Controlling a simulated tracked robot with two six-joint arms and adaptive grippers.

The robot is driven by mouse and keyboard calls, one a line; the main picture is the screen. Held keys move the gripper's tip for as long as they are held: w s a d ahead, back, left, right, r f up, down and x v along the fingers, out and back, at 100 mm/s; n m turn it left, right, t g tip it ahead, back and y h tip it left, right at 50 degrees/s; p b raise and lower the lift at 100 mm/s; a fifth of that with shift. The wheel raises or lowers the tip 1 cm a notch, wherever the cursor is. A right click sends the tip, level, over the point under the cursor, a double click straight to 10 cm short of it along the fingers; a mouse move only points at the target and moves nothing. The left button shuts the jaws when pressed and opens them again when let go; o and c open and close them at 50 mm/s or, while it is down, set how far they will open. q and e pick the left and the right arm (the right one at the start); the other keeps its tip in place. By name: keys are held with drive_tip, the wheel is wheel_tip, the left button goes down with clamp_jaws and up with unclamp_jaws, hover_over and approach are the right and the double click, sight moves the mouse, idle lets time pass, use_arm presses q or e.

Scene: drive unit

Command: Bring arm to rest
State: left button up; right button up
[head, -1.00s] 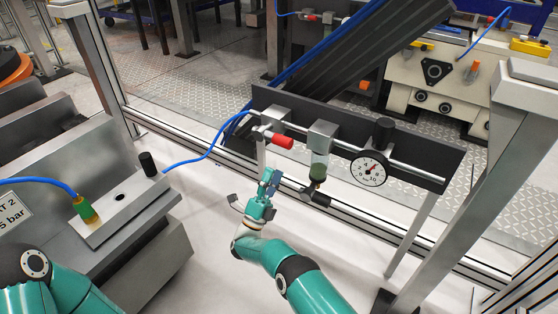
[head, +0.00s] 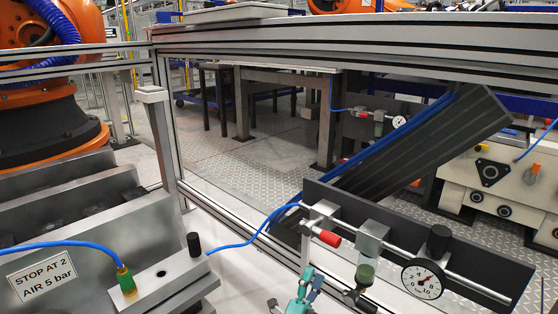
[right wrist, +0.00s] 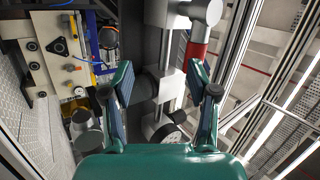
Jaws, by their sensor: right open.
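My right gripper (head: 306,286) shows at the bottom edge of the head view, just below the red valve handle (head: 330,239). In the right wrist view the two teal fingers of my right gripper (right wrist: 160,85) stand apart with nothing held between them. The red handle also shows there (right wrist: 196,52), beyond the right finger; whether they touch cannot be told. The rest of my right arm is below the head picture. My left gripper is not in view.
The dark air-unit panel (head: 461,256) carries a pipe, a filter bowl (head: 365,272) and a round gauge (head: 422,282). A metal fence rail (head: 240,231) passes behind.

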wheel_tip(320, 180, down, 10)
drive_tip(key=w+d+n+g+y, duration=0.1)
drive_tip(key=d+n+g+y, duration=0.15)
drive_tip(key=n+y, duration=0.7)
drive_tip(key=s+f+n+g+y, duration=0.3)
drive_tip(key=s+f+g, duration=0.3)
drive_tip(key=f, duration=0.1)
drive_tip(key=s+f+n+g+y, duration=0.25)
drive_tip(key=s+g, duration=0.35)
drive_tip(key=s, duration=1.1)
drive_tip(key=s+f+n+g+y, duration=0.15)
drive_tip(key=s+n+g, duration=0.35)
drive_tip(key=s, duration=1.2)
wheel_tip(320, 180, up, 39)
drive_tip(key=s+g+p, duration=0.1)
drive_tip(key=p, duration=3.7)
drive_tip(key=shift+s+a+r+m+p, duration=0.15)
drive_tip(key=shift+s+a+m+p, duration=0.15)
drive_tip(key=shift+a+m+p, duration=0.15)
